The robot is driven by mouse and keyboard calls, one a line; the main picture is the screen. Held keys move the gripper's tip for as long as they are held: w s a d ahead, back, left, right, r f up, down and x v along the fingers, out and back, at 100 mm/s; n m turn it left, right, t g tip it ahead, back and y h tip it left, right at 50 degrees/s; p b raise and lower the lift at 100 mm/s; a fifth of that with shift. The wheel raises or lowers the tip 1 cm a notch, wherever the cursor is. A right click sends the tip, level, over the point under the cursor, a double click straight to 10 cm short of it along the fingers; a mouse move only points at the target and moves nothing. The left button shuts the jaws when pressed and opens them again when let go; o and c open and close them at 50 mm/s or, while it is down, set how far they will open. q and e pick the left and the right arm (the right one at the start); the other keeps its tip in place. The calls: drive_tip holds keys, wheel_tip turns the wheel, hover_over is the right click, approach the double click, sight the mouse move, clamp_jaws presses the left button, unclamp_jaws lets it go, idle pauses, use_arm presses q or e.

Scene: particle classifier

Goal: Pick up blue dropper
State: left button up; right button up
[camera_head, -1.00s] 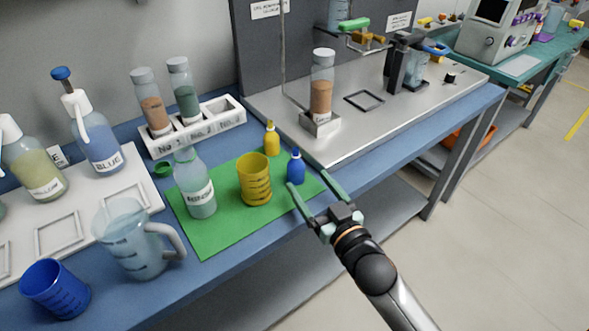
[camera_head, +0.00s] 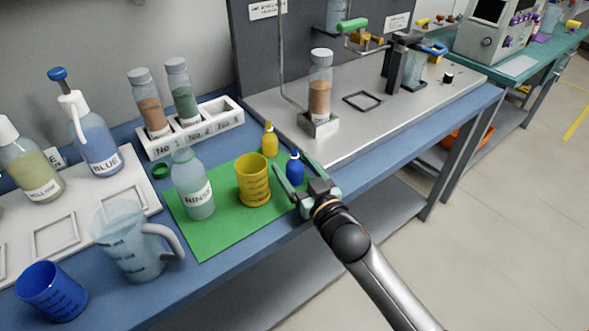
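The blue dropper (camera_head: 295,168) is a small blue bottle with a white tip. It stands upright on the right part of the green mat (camera_head: 225,232). My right gripper (camera_head: 292,166) is open, with one finger on each side of the dropper. A small part of the dropper's base is close to the gripper's palm. I cannot tell whether the fingers touch it. My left gripper is not in view.
A yellow dropper (camera_head: 270,140) stands just behind, and a yellow beaker (camera_head: 253,180) stands to the left. A rinse bottle (camera_head: 192,184) and a clear jug (camera_head: 132,240) are further left. A metal platform (camera_head: 350,130) lies behind to the right.

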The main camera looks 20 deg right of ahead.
clamp_jaws()
idle(0.4)
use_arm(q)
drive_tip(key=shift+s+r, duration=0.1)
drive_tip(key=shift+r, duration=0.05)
use_arm(e)
drive_tip(key=shift+r, duration=0.2)
